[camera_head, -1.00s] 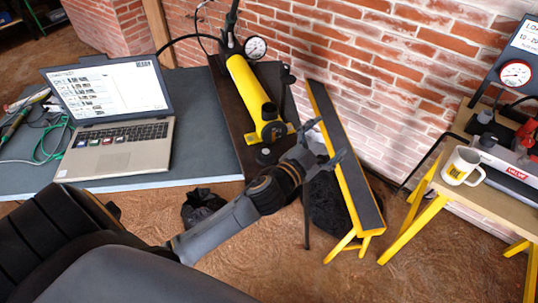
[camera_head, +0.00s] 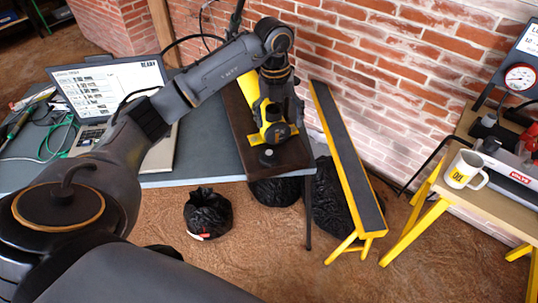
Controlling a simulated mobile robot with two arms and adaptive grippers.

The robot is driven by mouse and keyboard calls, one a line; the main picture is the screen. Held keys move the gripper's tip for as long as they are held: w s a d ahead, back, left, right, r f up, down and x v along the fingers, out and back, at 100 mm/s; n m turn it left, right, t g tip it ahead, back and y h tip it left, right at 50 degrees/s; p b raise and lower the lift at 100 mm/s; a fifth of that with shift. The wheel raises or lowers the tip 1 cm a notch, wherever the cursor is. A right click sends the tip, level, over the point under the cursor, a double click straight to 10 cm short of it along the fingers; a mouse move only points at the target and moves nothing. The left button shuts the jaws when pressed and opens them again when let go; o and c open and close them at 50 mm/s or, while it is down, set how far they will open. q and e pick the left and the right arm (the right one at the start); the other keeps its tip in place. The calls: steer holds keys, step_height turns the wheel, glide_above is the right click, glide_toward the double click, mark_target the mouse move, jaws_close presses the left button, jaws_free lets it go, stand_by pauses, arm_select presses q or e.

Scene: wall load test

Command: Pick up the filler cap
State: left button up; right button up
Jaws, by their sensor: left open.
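A small black round piece, which looks like the filler cap (camera_head: 268,157), lies on the dark brown board (camera_head: 290,156) near its front edge. It stands just in front of the yellow pump cylinder (camera_head: 256,88). My left gripper (camera_head: 278,118) points down over the board, above and a little behind the cap. It is open and apart from the cap. The gripper and arm hide much of the pump. My right gripper is not in view.
A laptop (camera_head: 160,155) stands on the grey table (camera_head: 215,165), partly behind my left arm. Black bags (camera_head: 208,213) lie below. A white mug (camera_head: 465,170) stands on the right bench (camera_head: 500,190).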

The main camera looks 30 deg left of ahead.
arm_select(q)
steer(key=a, duration=0.2)
steer(key=y+p, duration=0.1)
glide_above(269, 151)
steer(key=shift+n, duration=0.3)
steer(key=f, duration=0.7)
steer(key=shift+w+f, duration=0.3)
steer(key=f, duration=0.1)
steer(key=f+p, duration=0.1)
steer(key=f, duration=0.1)
steer(key=f+p, duration=0.1)
steer(key=shift+s+f, duration=0.35)
steer(key=shift+f, duration=0.35)
steer(key=c, duration=1.1)
